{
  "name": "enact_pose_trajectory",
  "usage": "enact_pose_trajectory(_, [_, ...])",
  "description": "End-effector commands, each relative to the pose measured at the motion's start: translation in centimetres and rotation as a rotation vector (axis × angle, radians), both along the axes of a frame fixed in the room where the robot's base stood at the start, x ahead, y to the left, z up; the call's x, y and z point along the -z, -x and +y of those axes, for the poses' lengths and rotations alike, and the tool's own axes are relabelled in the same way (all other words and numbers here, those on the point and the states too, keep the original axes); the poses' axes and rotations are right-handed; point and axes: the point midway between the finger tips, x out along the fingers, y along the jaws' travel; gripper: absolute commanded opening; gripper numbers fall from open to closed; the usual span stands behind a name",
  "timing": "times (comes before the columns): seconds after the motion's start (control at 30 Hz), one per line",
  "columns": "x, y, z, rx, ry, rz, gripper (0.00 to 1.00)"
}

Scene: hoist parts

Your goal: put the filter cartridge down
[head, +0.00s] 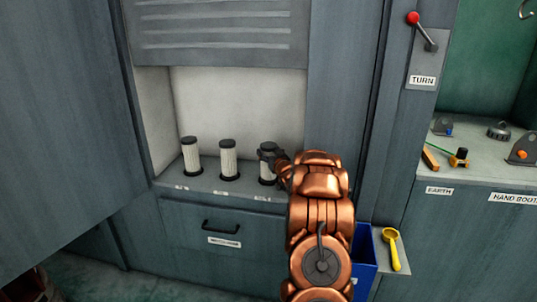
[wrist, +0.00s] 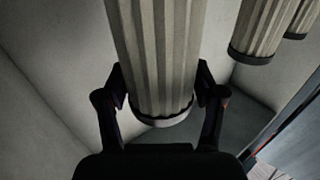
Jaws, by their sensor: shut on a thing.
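My gripper (head: 271,154) is shut on the rightmost filter cartridge (head: 266,172), a pale pleated cylinder with dark ends, in the open alcove. It holds the cartridge near its top. The cartridge is about upright over the right-hand place on the shelf (head: 210,191); I cannot tell whether its base bears on the shelf. In the wrist view the held cartridge (wrist: 155,55) fills the middle, with a finger on either side. Two like cartridges, the left one (head: 190,155) and the middle one (head: 228,159), stand upright in dark rings to its left.
Labels run along the shelf's front edge, above a drawer with a dark handle (head: 220,225). The alcove has a side wall at left and a louvred panel (head: 220,30) above. A blue bin (head: 364,258) and a yellow scoop (head: 394,250) are at lower right.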

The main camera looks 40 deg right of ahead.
Motion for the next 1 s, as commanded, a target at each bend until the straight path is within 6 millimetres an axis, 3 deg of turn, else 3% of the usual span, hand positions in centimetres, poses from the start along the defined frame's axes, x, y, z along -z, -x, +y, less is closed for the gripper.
enact_pose_trajectory(0.37, [0.32, -0.03, 0.00, 0.000, 0.000, 0.000, 0.00])
enact_pose_trajectory(0.4, [0.29, -0.03, 0.01, 0.000, 0.001, 0.000, 0.72])
enact_pose_trajectory(0.6, [0.30, -0.03, 0.02, -0.001, 0.001, 0.001, 0.93])
enact_pose_trajectory(1.0, [0.11, -0.02, 0.02, -0.001, 0.000, 0.001, 0.93])
